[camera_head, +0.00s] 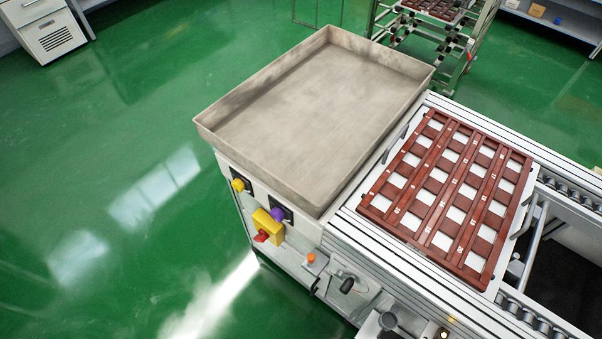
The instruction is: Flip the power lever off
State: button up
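Several controls sit on the near side of the conveyor machine, and I cannot tell for certain which is the power lever. A yellow box (268,222) carries a red handle (262,236). To the lower right of it, a black lever-like handle (347,285) stands out from the side panel. Its on or off position cannot be read from here. A yellow knob (238,185) and a purple knob (278,214) sit on dark plates above. A small orange button (311,257) is between the red handle and the black handle. My gripper is not in view.
A large empty metal tray (300,95) tops the machine. A red-brown grid frame (489,266) with white squares lies on the conveyor at right. Green floor (120,220) is open to the left. A wheeled rack (470,45) and a white cabinet (45,30) stand behind.

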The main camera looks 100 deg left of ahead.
aim_at(262, 236)
jog(key=u, duration=3.85)
jog(key=k, duration=0.55)
jog(key=u, duration=0.8)
jog(key=i, duration=1.45)
jog(key=z, duration=0.4)
